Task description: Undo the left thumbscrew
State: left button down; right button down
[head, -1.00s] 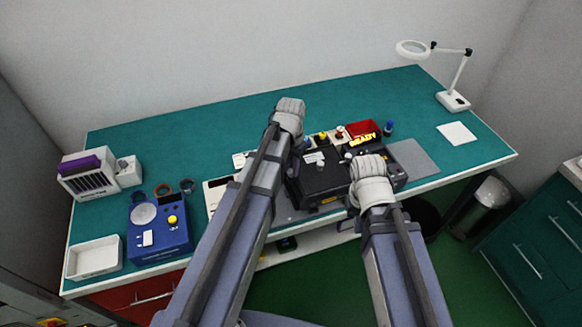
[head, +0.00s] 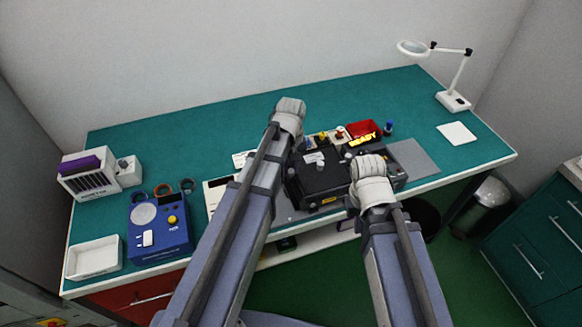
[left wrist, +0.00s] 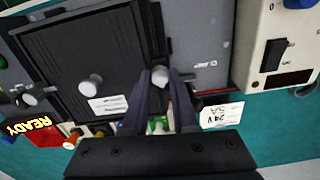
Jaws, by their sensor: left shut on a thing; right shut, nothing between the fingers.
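The left thumbscrew (left wrist: 160,75) is a small pale round knob at the edge of a black-fronted unit (left wrist: 70,50) in the left wrist view. My left gripper (left wrist: 161,80) is shut on it, one dark finger on each side. In the head view my left gripper (head: 289,114) is over the left back of the black unit (head: 320,180), and its fingertips are hidden. Another pale knob (left wrist: 91,85) stands on the black front, and a further one (left wrist: 30,97) is at its far side. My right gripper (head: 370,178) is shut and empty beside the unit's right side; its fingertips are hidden.
A yellow READY sign (head: 364,140) and a red bin (head: 362,127) are behind the unit. A grey mat (head: 413,158) lies to its right. A blue device (head: 160,225), a white tray (head: 93,258) and a lamp (head: 453,100) stand further off. The back of the bench is clear.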

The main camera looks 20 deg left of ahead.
aim_at(291, 171)
pick_arm(q)
jog(key=shift+n, duration=0.6)
jog(key=c, duration=0.7)
grip_release()
jog(key=shift+r, duration=0.1)
notch_tip(291, 171, up, 8)
jog(key=p, duration=0.8)
jog(key=shift+f, duration=0.2)
